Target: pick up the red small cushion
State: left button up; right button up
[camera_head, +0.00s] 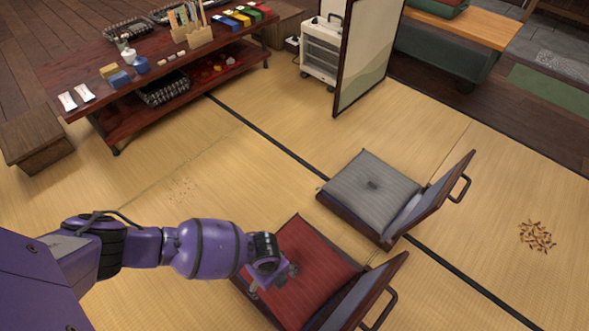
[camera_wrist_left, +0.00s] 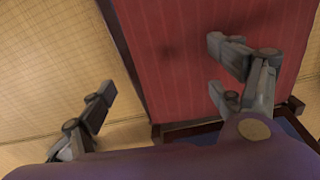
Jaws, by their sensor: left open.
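The red small cushion (camera_head: 310,270) lies flat on the seat of the nearer legless floor chair (camera_head: 345,310) in the head view. It also fills the middle of the left wrist view (camera_wrist_left: 175,60), with fine stripes on it. My left gripper (camera_head: 272,282) is over the cushion's left part in the head view. In the left wrist view its fingers (camera_wrist_left: 158,105) are spread wide apart with nothing between them. One finger is over the red cushion and the other is over the tatami. I cannot tell whether the fingers touch the cushion. My right gripper is not in view.
A grey cushion (camera_head: 372,183) sits on a second floor chair behind. A low wooden shelf table (camera_head: 110,70) with goods stands at the back left, beside a wooden stool (camera_head: 37,135). A screen panel (camera_head: 365,55) and white heater (camera_head: 320,50) stand at the back. Brown scraps (camera_head: 537,236) lie at right.

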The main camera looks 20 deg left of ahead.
pick_arm(q)
jog(key=f+b, duration=0.2)
jog(key=f, duration=0.1)
jog(key=f+b, duration=0.1)
jog(key=f, duration=0.1)
jog(key=shift+w+d, duration=0.2)
jog(key=shift+d, duration=0.1)
jog(key=shift+r, duration=0.15)
jog(key=c, duration=1.6)
